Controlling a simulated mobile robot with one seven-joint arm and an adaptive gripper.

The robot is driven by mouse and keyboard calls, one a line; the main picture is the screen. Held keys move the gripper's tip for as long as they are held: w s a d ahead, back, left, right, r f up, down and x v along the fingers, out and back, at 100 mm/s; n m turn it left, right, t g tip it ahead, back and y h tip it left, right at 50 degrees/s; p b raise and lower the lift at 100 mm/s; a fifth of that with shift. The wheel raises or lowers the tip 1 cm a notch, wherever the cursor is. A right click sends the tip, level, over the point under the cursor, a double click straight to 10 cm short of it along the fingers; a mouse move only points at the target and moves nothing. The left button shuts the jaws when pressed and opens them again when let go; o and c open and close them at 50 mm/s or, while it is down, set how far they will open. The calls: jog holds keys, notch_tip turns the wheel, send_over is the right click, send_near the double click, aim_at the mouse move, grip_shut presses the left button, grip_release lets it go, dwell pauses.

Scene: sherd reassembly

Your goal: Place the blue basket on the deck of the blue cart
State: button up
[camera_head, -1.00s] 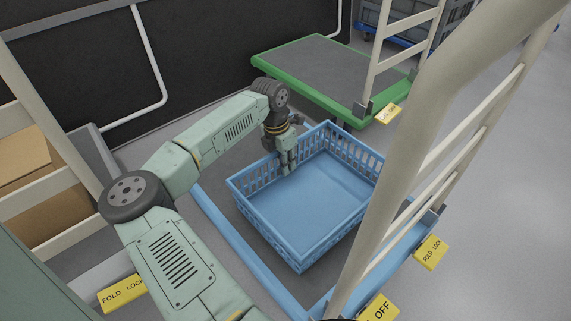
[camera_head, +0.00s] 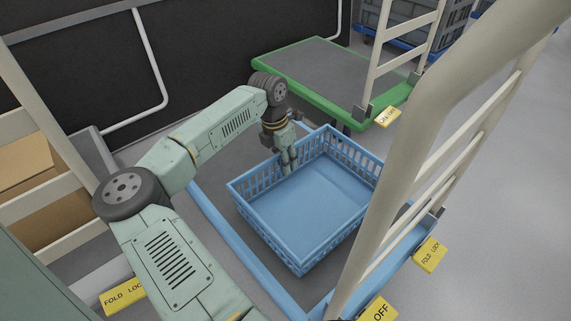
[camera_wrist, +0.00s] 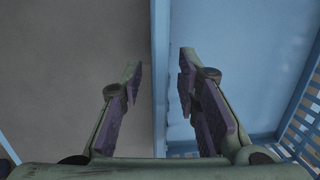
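The blue basket (camera_head: 310,205) is upright and appears to rest on the grey deck (camera_head: 225,212) of the blue cart (camera_head: 240,250), inside its blue edge. My gripper (camera_head: 289,165) points down at the basket's far left wall. In the wrist view, my gripper (camera_wrist: 160,78) has one finger on each side of the basket wall (camera_wrist: 160,60). A gap shows between the wall and each finger, so it is open. The basket is empty. The cart's handle frame hides part of the basket's right side.
A green cart (camera_head: 275,62) with an empty grey deck stands behind. The pale handle frame (camera_head: 395,160) rises close at right, with yellow tags (camera_head: 429,255) at its foot. A cardboard box (camera_head: 30,175) stands at left behind pale rails. A dark wall (camera_head: 80,75) is at the back left.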

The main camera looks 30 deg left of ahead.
notch_tip(320, 180, up, 9)
jog(key=a+p, duration=0.1)
jog(key=p, duration=0.1)
jog(key=shift+s+r+p, duration=0.15)
jog(key=shift+s+p, duration=0.15)
jog(key=shift+s, duration=0.05)
jog(key=shift+a, duration=0.1)
